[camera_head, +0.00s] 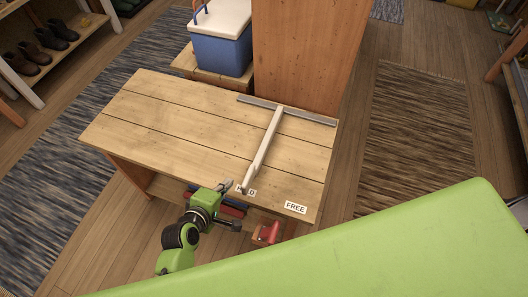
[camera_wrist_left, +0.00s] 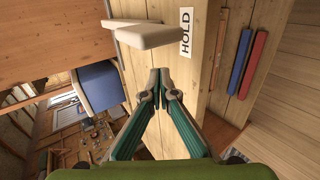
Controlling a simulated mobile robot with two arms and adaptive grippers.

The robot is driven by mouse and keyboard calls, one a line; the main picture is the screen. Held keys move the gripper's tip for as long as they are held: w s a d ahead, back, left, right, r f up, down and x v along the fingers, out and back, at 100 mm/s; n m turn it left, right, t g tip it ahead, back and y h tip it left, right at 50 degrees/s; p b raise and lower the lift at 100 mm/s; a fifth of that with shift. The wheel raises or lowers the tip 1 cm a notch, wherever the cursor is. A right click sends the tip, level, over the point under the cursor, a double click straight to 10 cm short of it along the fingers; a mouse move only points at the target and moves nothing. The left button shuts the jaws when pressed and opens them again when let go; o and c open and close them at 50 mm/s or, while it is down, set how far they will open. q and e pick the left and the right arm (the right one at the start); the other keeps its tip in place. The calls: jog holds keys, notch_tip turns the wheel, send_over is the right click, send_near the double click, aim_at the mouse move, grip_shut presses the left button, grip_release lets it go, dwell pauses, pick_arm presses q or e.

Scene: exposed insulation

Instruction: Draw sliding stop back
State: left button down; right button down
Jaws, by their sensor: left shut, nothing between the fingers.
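The sliding stop (camera_head: 264,145) is a pale bar lying across the wooden bench top (camera_head: 165,110). Its far end meets a grey rail (camera_head: 300,114) along the back edge. Its near end stands by the front edge, beside a partly hidden label (camera_head: 251,192). A second label (camera_head: 295,208) reads FREE, to the right. The left gripper (camera_head: 227,186) is shut and empty, just left of the stop's near end. In the left wrist view its fingertips (camera_wrist_left: 159,78) touch each other; the stop's pale end (camera_wrist_left: 150,36) and the HOLD label (camera_wrist_left: 186,32) show beyond them. Contact with the stop cannot be told.
A blue cooler (camera_head: 221,52) with a white lid stands behind the bench, beside a tall wooden panel (camera_head: 308,50). Blue (camera_wrist_left: 240,60) and red (camera_wrist_left: 256,58) bars lie below the bench top. A red object (camera_head: 266,233) is low at the front. The bench's left part is clear.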

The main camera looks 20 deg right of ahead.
pick_arm(q)
jog(key=shift+d+f, duration=0.1)
jog(key=shift+f, duration=0.05)
jog(key=shift+s+d+p, duration=0.6)
jog(key=shift+s+d, duration=0.05)
jog(key=shift+d, duration=0.2)
jog(key=shift+s+d+p, duration=0.45)
jog(key=shift+s+d, duration=0.3)
jog(key=shift+d, duration=0.25)
jog(key=shift+s+d+p, duration=0.4)
jog(key=shift+s+d, duration=0.3)
jog(key=shift+d, duration=0.25)
jog(key=shift+s+d, duration=0.1)
jog(key=shift+d, duration=0.05)
